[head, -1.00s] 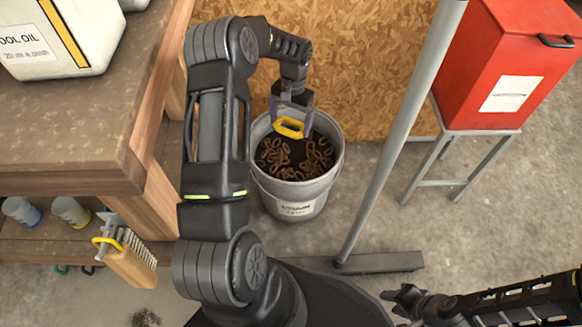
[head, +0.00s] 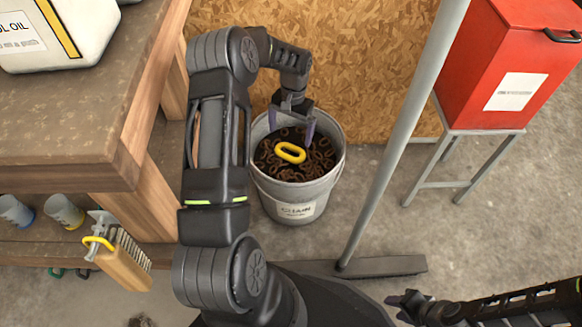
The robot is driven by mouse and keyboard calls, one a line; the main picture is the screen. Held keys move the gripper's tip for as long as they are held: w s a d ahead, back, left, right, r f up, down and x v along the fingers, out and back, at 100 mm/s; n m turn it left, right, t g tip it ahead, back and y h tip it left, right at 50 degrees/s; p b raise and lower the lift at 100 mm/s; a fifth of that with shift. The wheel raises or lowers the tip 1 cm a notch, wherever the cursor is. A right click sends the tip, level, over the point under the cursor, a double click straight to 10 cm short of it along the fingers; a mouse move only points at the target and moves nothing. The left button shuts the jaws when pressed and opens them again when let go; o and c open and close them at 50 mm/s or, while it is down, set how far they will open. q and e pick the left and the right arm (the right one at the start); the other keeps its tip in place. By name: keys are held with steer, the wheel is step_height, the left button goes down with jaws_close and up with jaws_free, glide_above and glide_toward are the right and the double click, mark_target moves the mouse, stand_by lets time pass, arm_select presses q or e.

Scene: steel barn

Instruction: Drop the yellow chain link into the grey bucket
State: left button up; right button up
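The grey bucket (head: 297,194) stands on the concrete floor against the wooden board wall, with a label on its front. It holds several rusty brown chain links. The yellow chain link (head: 290,152) shows inside the bucket's mouth, over the brown links and apart from the fingers. My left gripper (head: 291,128) is above the bucket's far part, pointing down, with its two purple fingers spread and nothing between them. My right gripper (head: 402,304) is low at the lower right, away from the bucket; its fingers are too small and dark to read.
A wooden workbench (head: 70,120) with a white oil jug (head: 60,35) is at the left. A brush (head: 122,262) hangs below it. A red bin (head: 500,70) stands on a metal stand behind the post.

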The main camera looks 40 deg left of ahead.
arm_select(q)
step_height(320, 180, up, 8)
steer(key=p, duration=0.2)
steer(key=shift+w+f, duration=0.15)
steer(key=shift+w, duration=0.3)
steer(key=shift+a, duration=0.1)
stand_by(0.5)
